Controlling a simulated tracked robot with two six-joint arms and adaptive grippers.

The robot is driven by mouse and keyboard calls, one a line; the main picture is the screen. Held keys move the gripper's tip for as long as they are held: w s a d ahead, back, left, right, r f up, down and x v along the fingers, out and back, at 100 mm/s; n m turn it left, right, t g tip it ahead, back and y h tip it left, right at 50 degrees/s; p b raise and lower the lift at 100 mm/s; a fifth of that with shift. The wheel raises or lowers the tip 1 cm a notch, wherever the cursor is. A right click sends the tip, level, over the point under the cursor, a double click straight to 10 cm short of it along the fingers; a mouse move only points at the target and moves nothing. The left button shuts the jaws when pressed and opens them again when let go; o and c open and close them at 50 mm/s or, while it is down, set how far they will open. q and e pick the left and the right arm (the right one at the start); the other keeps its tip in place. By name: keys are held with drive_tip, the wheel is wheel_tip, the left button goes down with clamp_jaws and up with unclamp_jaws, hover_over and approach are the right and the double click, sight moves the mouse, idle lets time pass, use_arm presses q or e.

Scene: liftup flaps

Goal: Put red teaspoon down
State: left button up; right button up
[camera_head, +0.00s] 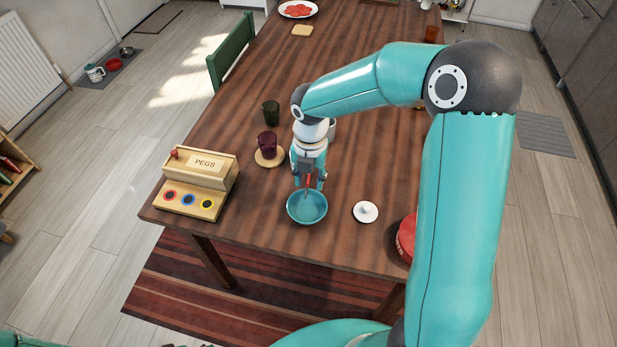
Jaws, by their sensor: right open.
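My right gripper (309,185) points down just over the teal bowl (307,209) near the table's front edge. Its jaws are open. The red teaspoon (308,181) shows as a thin red strip between the fingers, upright or nearly so, with its lower end towards the inside of the bowl. The fingers hide part of it, and I cannot tell whether it touches them or rests on the bowl. My left gripper is out of view.
The wooden table (262,215) holds a pegs box (207,172) at left, a purple cup (267,143) on a round coaster, a dark green cup (271,113), a small white lid-like dish (365,212) right of the bowl, and a red round object (406,238) partly behind my arm.

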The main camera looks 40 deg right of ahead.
wheel_tip(320, 180, up, 7)
drive_tip(key=p, duration=0.5)
drive_tip(key=shift+f, duration=0.15)
